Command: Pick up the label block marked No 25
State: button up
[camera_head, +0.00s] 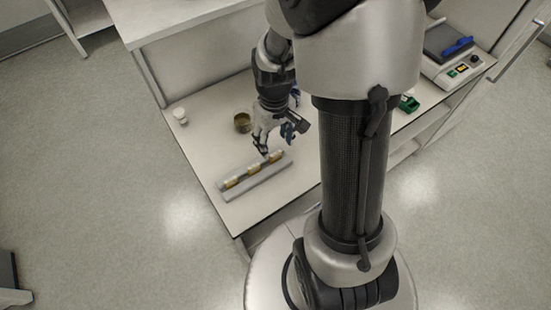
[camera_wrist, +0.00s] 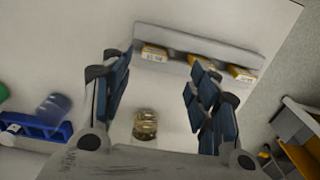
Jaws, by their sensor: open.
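Several yellow label blocks sit in a row along a grey holder (camera_head: 262,181) on the bench in the head view. In the wrist view the holder (camera_wrist: 182,42) runs across the top, with one block (camera_wrist: 155,52) between the fingertips' directions, one (camera_wrist: 200,61) partly behind the right finger, and one (camera_wrist: 241,73) at the right. The blocks carry dark print too small to read, so I cannot tell which is No 25. My gripper (camera_head: 264,148) is above the holder's right end in the head view. Its fingers (camera_wrist: 158,68) are apart with nothing between them.
A small jar with brownish contents (camera_head: 242,122) stands behind the holder; it also shows in the wrist view (camera_wrist: 145,125). A white bottle (camera_head: 180,115) stands at the bench's left. A device (camera_head: 450,65) is at the far right.

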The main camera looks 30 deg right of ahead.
aim_at(276, 153)
jog(key=f+b, duration=0.1)
jog(key=f, duration=0.1)
jog(key=f+b, duration=0.1)
jog(key=f, duration=0.3)
jog(key=shift+w+d+f+b, duration=0.25)
jog(key=shift+d+f+b, duration=0.1)
jog(key=shift+b, duration=0.05)
jog(key=shift+c, duration=0.5)
jog(key=shift+r, duration=0.1)
jog(key=c, duration=0.8)
jog(key=shift+o, duration=0.2)
